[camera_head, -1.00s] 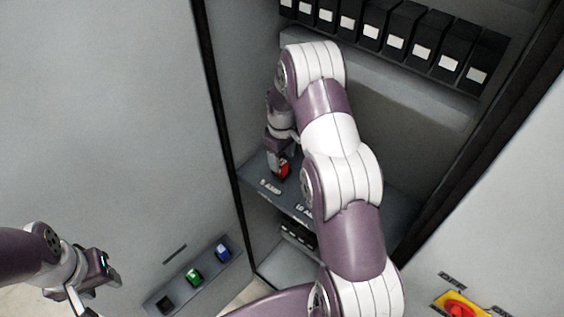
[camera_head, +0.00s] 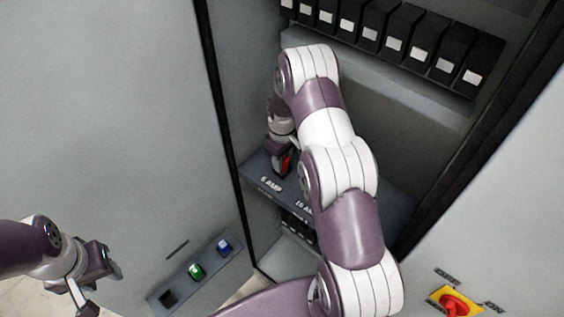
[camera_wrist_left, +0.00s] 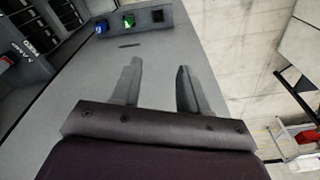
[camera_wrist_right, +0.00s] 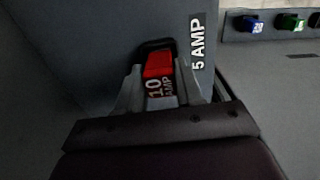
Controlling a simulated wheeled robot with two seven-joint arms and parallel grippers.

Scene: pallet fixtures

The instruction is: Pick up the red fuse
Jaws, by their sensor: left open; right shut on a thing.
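The red fuse (camera_wrist_right: 158,68), marked "10 AMP", sits at a dark slot in the shelf labelled "5 AMP" in the right wrist view. My right gripper (camera_wrist_right: 162,88) is shut on it, one finger on each side. In the head view the red fuse (camera_head: 286,162) shows only in part beside my right gripper (camera_head: 280,165), at the left end of the shelf (camera_head: 262,172). My right arm hides much of the shelf. My left gripper (camera_head: 98,290) is open and empty at the lower left; its two fingers (camera_wrist_left: 160,85) show apart in the left wrist view.
Several black breakers (camera_head: 368,28) line the cabinet's upper row. A red rotary switch on a yellow plate (camera_head: 472,294) is at the lower right. Cabinet walls flank my right arm.

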